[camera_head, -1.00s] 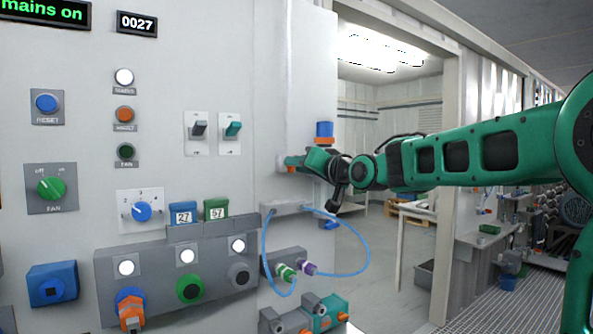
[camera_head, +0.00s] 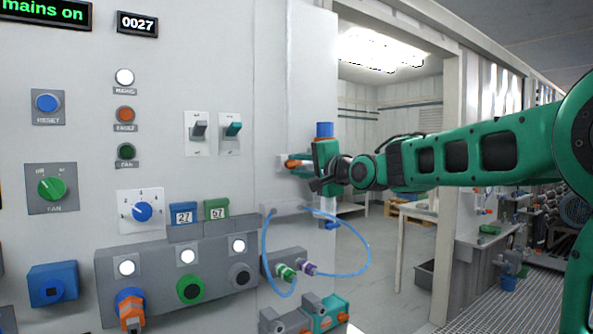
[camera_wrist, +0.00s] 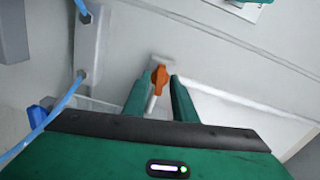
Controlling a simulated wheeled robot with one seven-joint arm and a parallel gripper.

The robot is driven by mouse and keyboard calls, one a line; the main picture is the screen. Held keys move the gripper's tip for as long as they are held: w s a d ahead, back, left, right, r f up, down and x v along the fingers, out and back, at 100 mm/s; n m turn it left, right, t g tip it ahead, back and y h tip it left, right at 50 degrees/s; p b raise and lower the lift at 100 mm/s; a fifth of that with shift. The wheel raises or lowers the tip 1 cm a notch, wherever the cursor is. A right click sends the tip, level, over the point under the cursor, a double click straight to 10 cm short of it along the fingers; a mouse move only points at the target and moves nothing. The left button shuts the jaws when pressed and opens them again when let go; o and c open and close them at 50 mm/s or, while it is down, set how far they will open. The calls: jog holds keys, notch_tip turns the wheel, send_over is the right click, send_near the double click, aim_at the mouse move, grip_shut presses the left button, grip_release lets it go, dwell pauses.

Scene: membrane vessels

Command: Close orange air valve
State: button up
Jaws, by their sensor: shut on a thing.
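The orange air valve handle (camera_wrist: 159,79) sits on a pale fitting on the wall in the wrist view. It also shows in the head view (camera_head: 293,164), partly hidden by my gripper. My gripper (camera_head: 303,165) reaches it from the right in the head view. In the wrist view its two green fingers (camera_wrist: 158,90) stand on either side of the orange handle and are shut on it. The exact contact at the fingertips is hard to make out.
A blue cylinder (camera_head: 325,130) stands just above my gripper. Below, a blue hose (camera_head: 368,250) loops from a grey block to fittings on the panel (camera_head: 284,262). A doorway opens to the right of the wall.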

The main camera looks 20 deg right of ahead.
jog(key=shift+d+f+m, duration=0.2)
jog(key=shift+d+m, duration=0.1)
jog(key=shift+m, duration=0.7)
jog(key=o, duration=0.7)
jog(key=shift+a, duration=0.1)
jog(key=shift+s+r, duration=0.1)
jog(key=shift+s, duration=0.25)
jog(key=v, duration=1)
jog(key=shift+d, duration=0.2)
